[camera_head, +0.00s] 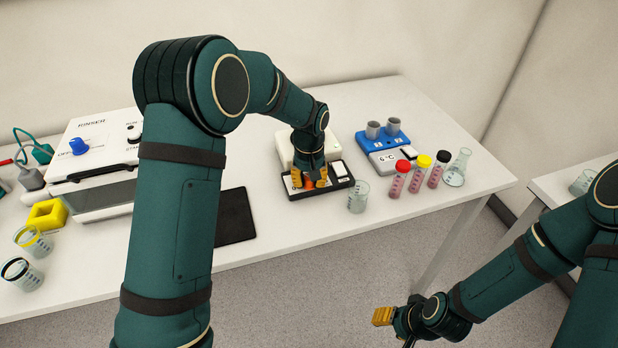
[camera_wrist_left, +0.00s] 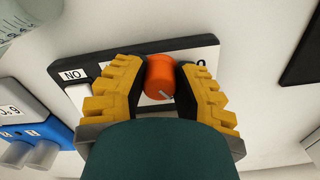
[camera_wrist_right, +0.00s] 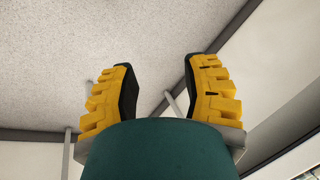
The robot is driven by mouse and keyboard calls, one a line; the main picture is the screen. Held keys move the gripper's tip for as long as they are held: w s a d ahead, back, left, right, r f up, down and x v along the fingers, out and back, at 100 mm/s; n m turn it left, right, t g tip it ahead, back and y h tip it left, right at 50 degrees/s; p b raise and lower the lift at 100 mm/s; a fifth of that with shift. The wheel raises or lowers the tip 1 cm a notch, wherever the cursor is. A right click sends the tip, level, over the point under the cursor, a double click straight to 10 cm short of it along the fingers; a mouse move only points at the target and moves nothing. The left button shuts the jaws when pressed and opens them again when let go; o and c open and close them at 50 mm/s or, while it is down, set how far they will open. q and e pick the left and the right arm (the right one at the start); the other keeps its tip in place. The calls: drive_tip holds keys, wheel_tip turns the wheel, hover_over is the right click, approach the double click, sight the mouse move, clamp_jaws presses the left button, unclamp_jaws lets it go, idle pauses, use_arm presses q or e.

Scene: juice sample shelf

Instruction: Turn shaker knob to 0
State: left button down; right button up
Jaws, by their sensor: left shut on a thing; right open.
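The shaker has a white body (camera_head: 283,148) and a black front base (camera_head: 346,180) with a light panel. Its orange knob (camera_wrist_left: 160,74) sits on that panel, with a pale pointer mark on it. "NO" and part of a "0" label show on the panel in the left wrist view. My left gripper (camera_head: 308,182) points down over the panel, its yellow fingers shut on either side of the knob. In the head view the fingers hide most of the knob. My right gripper (camera_wrist_right: 160,92) is open and empty, out over the floor in front of the table.
A glass beaker (camera_head: 358,197) stands just right of the shaker. Several capped tubes (camera_head: 398,180), a flask (camera_head: 457,168) and a blue device (camera_head: 380,143) are farther right. A black pad (camera_head: 235,217) lies left; a white rinser machine (camera_head: 98,150) stands at far left.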

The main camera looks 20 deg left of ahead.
use_arm(q)
drive_tip(key=n+p, duration=0.1)
drive_tip(key=n, duration=0.4)
drive_tip(key=shift+s+n+p, duration=0.1)
drive_tip(key=shift+n+p, duration=0.2)
drive_tip(key=shift+p, duration=0.05)
drive_tip(key=n+p, duration=0.2)
drive_tip(key=n, duration=0.3)
drive_tip(key=shift+d+f+n, duration=0.1)
drive_tip(key=shift+n, duration=0.2)
drive_tip(key=c, duration=0.7)
unclamp_jaws()
wheel_tip(320, 180, up, 12)
drive_tip(key=shift+r, duration=0.1)
